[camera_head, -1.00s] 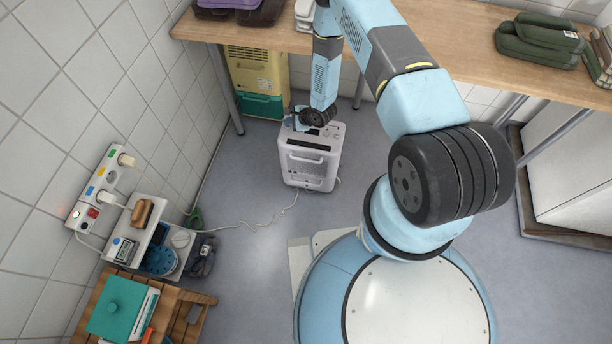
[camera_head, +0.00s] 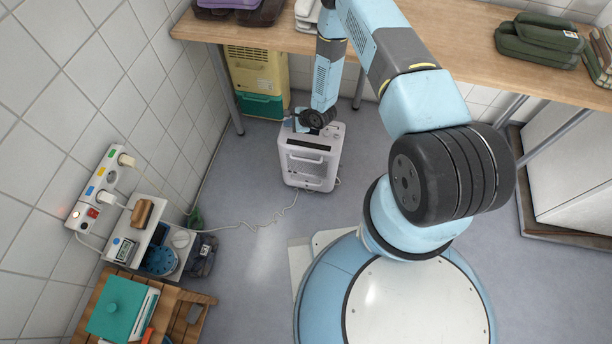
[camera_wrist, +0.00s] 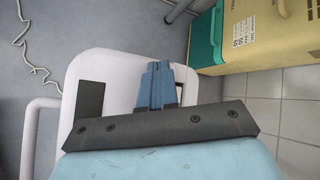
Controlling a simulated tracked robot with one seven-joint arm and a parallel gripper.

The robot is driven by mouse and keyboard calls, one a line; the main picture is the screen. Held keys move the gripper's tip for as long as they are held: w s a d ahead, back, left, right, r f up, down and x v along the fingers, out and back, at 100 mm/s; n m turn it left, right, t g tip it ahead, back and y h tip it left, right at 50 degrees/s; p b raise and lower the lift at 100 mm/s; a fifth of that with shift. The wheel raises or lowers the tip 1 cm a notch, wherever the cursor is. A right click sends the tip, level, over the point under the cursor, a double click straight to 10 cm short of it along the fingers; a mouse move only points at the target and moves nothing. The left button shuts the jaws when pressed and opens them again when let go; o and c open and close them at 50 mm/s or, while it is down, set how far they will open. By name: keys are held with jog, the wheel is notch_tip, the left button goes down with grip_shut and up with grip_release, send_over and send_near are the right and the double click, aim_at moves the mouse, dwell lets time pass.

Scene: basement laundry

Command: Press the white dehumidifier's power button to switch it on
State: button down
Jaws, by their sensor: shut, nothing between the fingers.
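The white dehumidifier (camera_head: 308,168) stands upright on the grey floor in front of the wooden table. My gripper (camera_head: 296,120) is at the left part of its top, its fingers close over the top panel. In the wrist view the dehumidifier's white top (camera_wrist: 105,75) fills the left and middle, with a dark rectangle on it. My gripper's blue fingers (camera_wrist: 158,72) are shut together with nothing between them, over the top's right part. Whether they touch the top cannot be told. The power button is not seen; the fingers and wrist cover part of the panel.
A yellow and green container (camera_head: 257,80) stands behind the dehumidifier under the wooden table (camera_head: 440,40). A white cord (camera_head: 262,222) runs across the floor toward the power strips (camera_head: 92,195) on the left wall.

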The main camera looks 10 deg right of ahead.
aim_at(290, 128)
jog(key=shift+r, duration=0.1)
dwell(0.3)
jog(key=shift+r, duration=0.45)
jog(key=shift+r, duration=3)
